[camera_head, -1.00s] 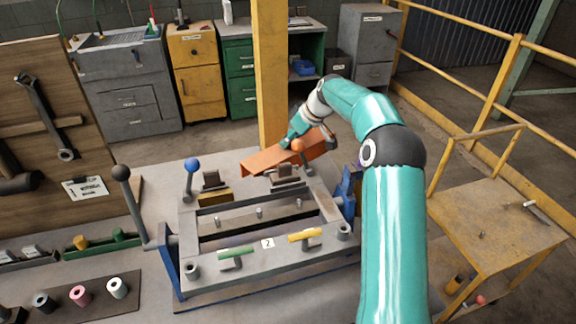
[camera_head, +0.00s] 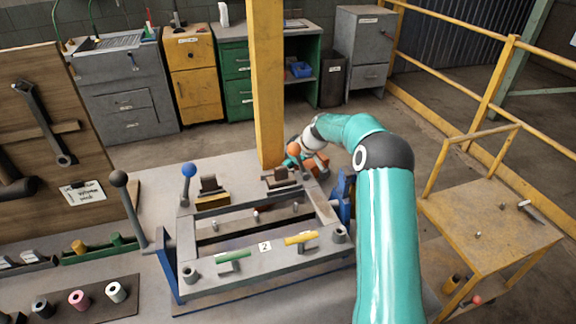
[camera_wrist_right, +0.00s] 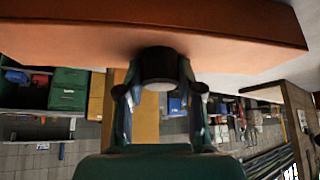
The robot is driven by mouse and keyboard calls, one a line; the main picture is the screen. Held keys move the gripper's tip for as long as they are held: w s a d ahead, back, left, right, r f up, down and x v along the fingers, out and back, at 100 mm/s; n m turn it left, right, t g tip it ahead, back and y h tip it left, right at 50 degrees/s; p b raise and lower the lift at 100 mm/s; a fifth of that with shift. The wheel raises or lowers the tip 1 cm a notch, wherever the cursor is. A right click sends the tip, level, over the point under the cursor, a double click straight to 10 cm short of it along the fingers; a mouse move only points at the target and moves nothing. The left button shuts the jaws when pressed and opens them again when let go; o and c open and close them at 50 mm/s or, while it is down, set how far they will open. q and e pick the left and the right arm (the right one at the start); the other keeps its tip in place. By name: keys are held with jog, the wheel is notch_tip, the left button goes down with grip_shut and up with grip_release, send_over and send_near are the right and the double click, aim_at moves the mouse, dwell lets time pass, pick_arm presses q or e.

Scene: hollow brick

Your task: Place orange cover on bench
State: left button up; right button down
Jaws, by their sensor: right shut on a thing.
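The orange cover (camera_wrist_right: 150,35) spans the top of the right wrist view, with a dark round knob-like part (camera_wrist_right: 160,68) at its underside in that view. My right gripper (camera_wrist_right: 161,82) is shut around that part. In the head view, only a piece of the orange cover (camera_head: 319,160) shows at the back right of the fixture, below my right wrist. The rest is hidden behind the fixture and arm, so I cannot tell whether it touches the bench (camera_head: 228,166). My left gripper is not in view.
A metal fixture (camera_head: 262,272) with a blue-knobbed lever (camera_head: 188,172) and an orange-knobbed lever (camera_head: 293,150) fills the bench middle. A yellow post (camera_head: 267,90) rises behind it. A yellow cart (camera_head: 485,220) stands right. Bare bench shows behind the fixture at left.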

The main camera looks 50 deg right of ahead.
jog(key=c, duration=0.7)
grip_release()
jog(key=shift+c, duration=0.2)
jog(key=shift+r, duration=0.15)
jog(key=shift+s+r, duration=0.2)
jog(key=shift+r, duration=0.05)
jog(key=b+v, duration=0.2)
jog(key=v, duration=0.9)
jog(key=shift+a, duration=0.1)
